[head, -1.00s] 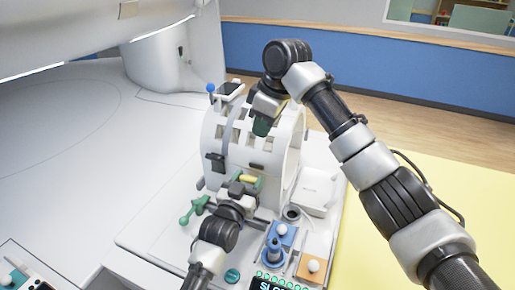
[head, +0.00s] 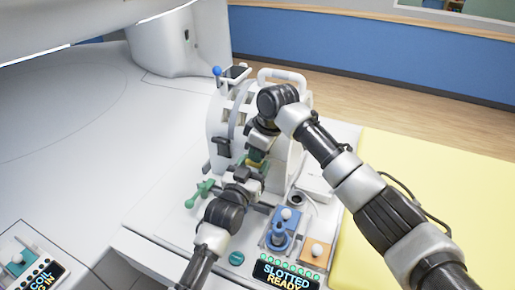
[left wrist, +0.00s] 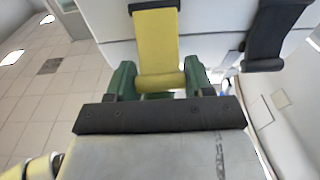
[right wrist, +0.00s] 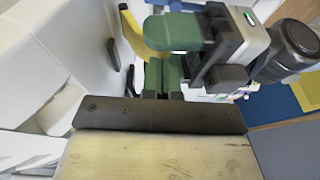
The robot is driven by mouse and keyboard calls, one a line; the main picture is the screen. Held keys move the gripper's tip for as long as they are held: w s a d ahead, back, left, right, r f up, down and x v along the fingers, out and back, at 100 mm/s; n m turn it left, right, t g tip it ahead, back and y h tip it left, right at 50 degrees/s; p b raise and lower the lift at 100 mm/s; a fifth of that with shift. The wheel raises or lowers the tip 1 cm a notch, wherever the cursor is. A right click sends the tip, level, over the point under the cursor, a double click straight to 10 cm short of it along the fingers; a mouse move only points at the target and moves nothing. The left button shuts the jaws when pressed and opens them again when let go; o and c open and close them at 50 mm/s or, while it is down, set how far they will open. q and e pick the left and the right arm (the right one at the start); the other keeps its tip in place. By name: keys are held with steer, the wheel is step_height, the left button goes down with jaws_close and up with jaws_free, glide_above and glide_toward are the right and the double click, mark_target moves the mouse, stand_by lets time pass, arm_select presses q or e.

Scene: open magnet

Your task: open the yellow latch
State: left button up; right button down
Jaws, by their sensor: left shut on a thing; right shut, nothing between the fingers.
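The yellow latch (left wrist: 156,50) is a strap with a thick rounded bar at its end, on the white cylindrical coil housing (head: 217,119). In the left wrist view the bar sits between the green fingertips of my left gripper (left wrist: 158,82), which is shut on it. The latch also shows partly in the right wrist view (right wrist: 131,32), behind the left gripper's green finger. My right gripper (right wrist: 163,76) is shut and empty, close beside the left gripper. In the head view both grippers meet at the housing's front and hide most of the latch.
A green handle (head: 203,191) stands left of my left arm. A blue holder (head: 279,232) with a plug, an orange block (head: 314,252) and a lit display (head: 284,275) are in front.

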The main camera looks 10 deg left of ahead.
steer(key=shift+s+f, duration=0.25)
steer(key=shift+f, duration=0.15)
arm_select(q)
steer(key=shift+s+r, duration=0.1)
steer(key=shift+s, duration=0.05)
arm_select(e)
steer(key=shift+s+f, duration=0.25)
steer(key=shift+f, duration=0.05)
arm_select(q)
steer(key=o, duration=1.1)
steer(key=shift+o, duration=0.8)
steer(key=shift+w, duration=0.2)
arm_select(e)
steer(key=shift+w, duration=0.25)
arm_select(q)
steer(key=shift+s, duration=0.1)
arm_select(e)
steer(key=shift+r, duration=0.1)
